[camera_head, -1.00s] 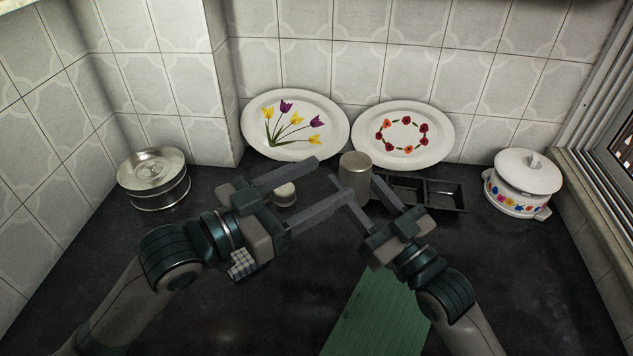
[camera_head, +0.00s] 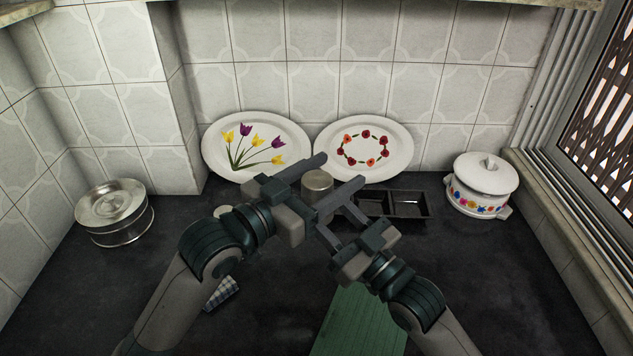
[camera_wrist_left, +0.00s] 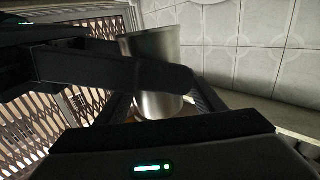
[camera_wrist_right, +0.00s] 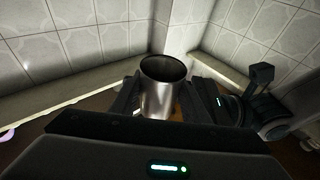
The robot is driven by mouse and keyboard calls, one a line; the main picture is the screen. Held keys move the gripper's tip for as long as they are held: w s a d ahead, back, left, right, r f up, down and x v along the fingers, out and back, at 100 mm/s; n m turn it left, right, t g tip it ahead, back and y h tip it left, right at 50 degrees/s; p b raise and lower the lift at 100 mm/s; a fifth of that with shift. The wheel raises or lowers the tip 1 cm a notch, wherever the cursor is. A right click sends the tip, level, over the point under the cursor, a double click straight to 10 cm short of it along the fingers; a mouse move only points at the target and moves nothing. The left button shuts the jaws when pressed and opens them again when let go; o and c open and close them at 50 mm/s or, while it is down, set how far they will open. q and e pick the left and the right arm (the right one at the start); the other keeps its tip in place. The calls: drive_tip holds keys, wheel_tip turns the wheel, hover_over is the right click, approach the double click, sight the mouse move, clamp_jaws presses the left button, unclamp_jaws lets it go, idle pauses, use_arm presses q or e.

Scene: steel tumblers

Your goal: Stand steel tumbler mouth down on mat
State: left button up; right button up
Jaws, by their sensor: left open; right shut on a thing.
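The steel tumbler (camera_head: 318,184) is held up in the middle of the head view, with a closed-looking end upward. In the right wrist view its dark open mouth shows at the top of the picture on the tumbler (camera_wrist_right: 160,98). My right gripper (camera_head: 330,210) is shut on the tumbler; its fingertips are partly hidden. My left gripper (camera_head: 342,170) is open, with its fingers either side of the tumbler. In the left wrist view a finger crosses in front of the tumbler (camera_wrist_left: 155,45); contact is unclear. The green mat (camera_head: 358,325) lies on the counter at front, bare where visible.
Two decorated plates (camera_head: 255,170) lean on the back wall. A black divided tray (camera_head: 410,205) sits behind my right arm, and a white lidded pot (camera_head: 482,188) stands at right. A round steel tin (camera_head: 115,212) is at left. A checked item (camera_head: 222,293) lies beside my left arm.

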use_arm(q)
drive_tip(key=shift+w+d, duration=0.2)
drive_tip(key=shift+d, duration=0.05)
drive_tip(key=c, duration=1.1)
drive_tip(key=shift+c, duration=0.2)
use_arm(e)
drive_tip(key=o, duration=1.4)
drive_tip(key=v, duration=1.2)
